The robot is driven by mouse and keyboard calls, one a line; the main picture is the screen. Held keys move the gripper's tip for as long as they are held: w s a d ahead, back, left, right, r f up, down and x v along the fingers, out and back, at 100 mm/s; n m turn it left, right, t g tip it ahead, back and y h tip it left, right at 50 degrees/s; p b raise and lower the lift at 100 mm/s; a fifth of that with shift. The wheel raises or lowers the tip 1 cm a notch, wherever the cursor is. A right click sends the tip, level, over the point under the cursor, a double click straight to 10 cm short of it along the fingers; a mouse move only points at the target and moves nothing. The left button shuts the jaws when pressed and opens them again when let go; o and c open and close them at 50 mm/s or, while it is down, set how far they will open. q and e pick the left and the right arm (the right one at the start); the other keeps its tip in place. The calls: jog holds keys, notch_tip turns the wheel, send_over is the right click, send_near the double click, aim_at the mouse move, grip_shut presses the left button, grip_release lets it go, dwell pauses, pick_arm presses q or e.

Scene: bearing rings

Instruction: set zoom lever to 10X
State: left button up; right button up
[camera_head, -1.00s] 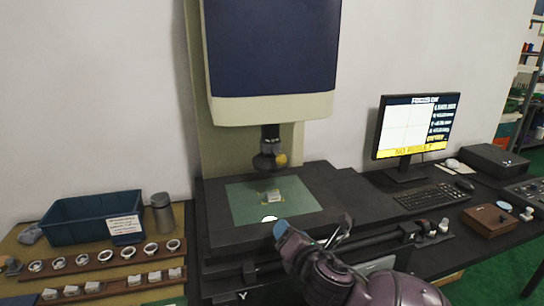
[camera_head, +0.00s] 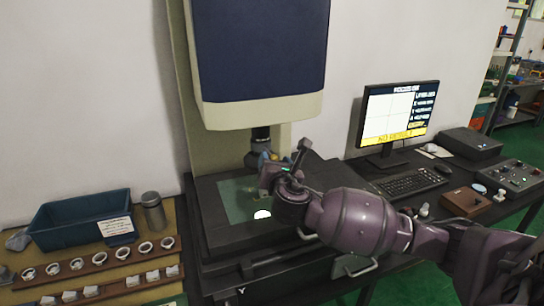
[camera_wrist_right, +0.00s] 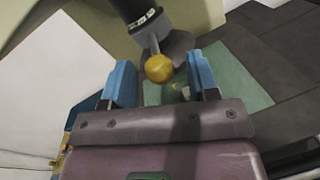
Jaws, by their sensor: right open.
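The zoom lever shows in the right wrist view as a short rod with a yellow ball knob (camera_wrist_right: 159,68), coming off the dark lens barrel (camera_wrist_right: 137,14). My right gripper (camera_wrist_right: 160,78) is open, its two blue fingertips on either side of the knob in the picture, with gaps visible on both sides. In the head view the lens barrel (camera_head: 261,140) hangs under the machine head, and my right gripper (camera_head: 282,158) is close in front of it, hiding the knob. Whether the fingers are level with the knob in depth is unclear. My left gripper is not in view.
The green glass stage plate (camera_head: 232,208) lies below the lens. The large blue and cream machine head (camera_head: 262,110) is overhead. A monitor (camera_head: 396,115) and keyboard (camera_head: 408,184) stand right; a blue bin (camera_head: 75,225) and racks of rings (camera_head: 95,262) stand left.

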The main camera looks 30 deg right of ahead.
aim_at(272, 156)
jog(key=shift+x, duration=1.7)
jog(key=shift+c, duration=0.3)
grip_shut()
